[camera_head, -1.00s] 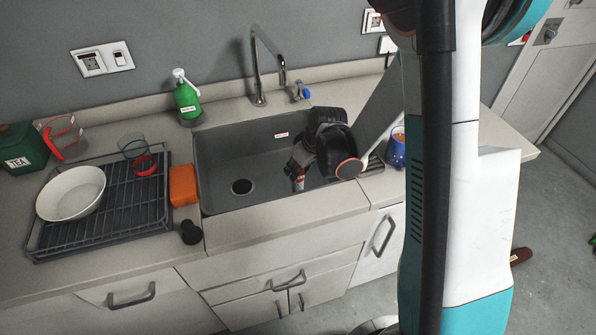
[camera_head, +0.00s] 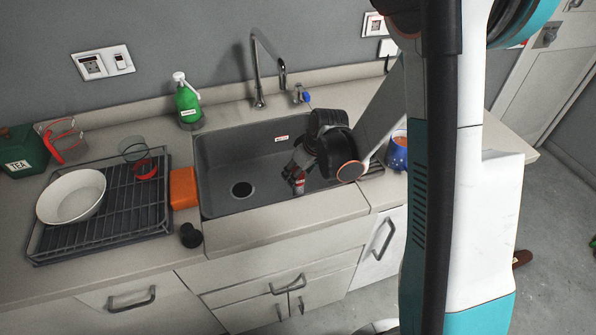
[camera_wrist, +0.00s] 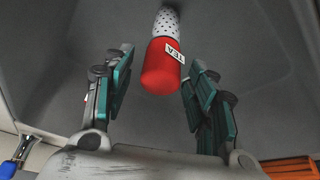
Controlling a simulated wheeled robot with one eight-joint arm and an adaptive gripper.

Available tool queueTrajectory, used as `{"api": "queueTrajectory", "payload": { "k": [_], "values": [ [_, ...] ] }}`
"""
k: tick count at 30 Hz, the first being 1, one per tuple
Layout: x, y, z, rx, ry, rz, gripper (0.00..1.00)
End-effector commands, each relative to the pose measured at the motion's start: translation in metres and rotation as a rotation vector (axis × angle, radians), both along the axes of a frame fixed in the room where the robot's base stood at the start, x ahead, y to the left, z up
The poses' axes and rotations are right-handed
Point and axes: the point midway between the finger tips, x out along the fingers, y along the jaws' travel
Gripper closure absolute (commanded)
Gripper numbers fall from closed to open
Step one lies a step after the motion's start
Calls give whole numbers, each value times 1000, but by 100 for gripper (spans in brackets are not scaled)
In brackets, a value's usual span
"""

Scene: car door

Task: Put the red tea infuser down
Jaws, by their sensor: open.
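The red tea infuser (camera_wrist: 161,68) has a red body with a white TEA label and a pale perforated end. In the wrist view it is at the top middle, between and beyond my gripper's fingers, with a visible gap on both sides. In the head view the infuser (camera_head: 299,183) shows as a small red and white piece in the right part of the sink. My gripper (camera_wrist: 160,90) is open, its green-padded fingers apart. In the head view my gripper (camera_head: 297,172) is inside the sink area, partly hidden by my wrist.
The grey sink (camera_head: 225,165) has walls around my gripper, and a tap (camera_head: 258,75) rises behind it. A blue mug (camera_head: 397,150) stands right of the sink. An orange sponge (camera_head: 183,187), black stopper (camera_head: 191,235) and dish rack (camera_head: 125,215) are on the left.

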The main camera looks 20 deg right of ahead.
Motion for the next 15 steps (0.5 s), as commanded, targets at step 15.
{"api": "queueTrajectory", "payload": {
  "k": [15],
  "values": [
    [-34,-17,91,0,0,-1,48]
  ]
}}
